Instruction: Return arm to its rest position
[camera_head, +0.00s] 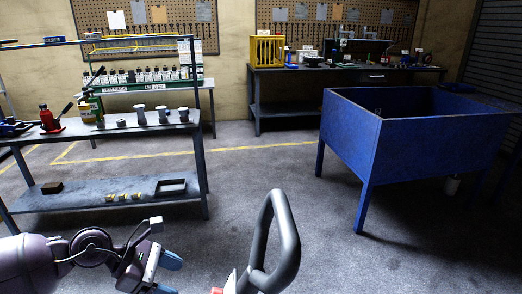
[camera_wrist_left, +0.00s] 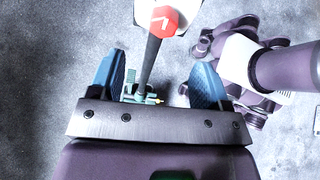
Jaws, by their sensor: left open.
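The trolley jack's grey looped handle (camera_head: 290,232) rises at the bottom middle of the head view, with a small red and white part at its base; the rest of the jack is cut off. My left gripper (camera_head: 168,274) is left of the handle, apart from it, blue fingers open. In the left wrist view my left gripper (camera_wrist_left: 158,68) is open, with a dark bar (camera_wrist_left: 150,60) showing between the fingers and touching neither. The bar leads to a red hexagonal part (camera_wrist_left: 165,21). I cannot tell how far beyond the fingertips it lies. My right gripper is not in view.
A grey shelf rack (camera_head: 110,193) with small items stands at the left. A blue open-topped bin on legs (camera_head: 420,146) stands at the right. A workbench (camera_head: 345,77) is against the back wall. The grey floor (camera_head: 240,180) between them is clear.

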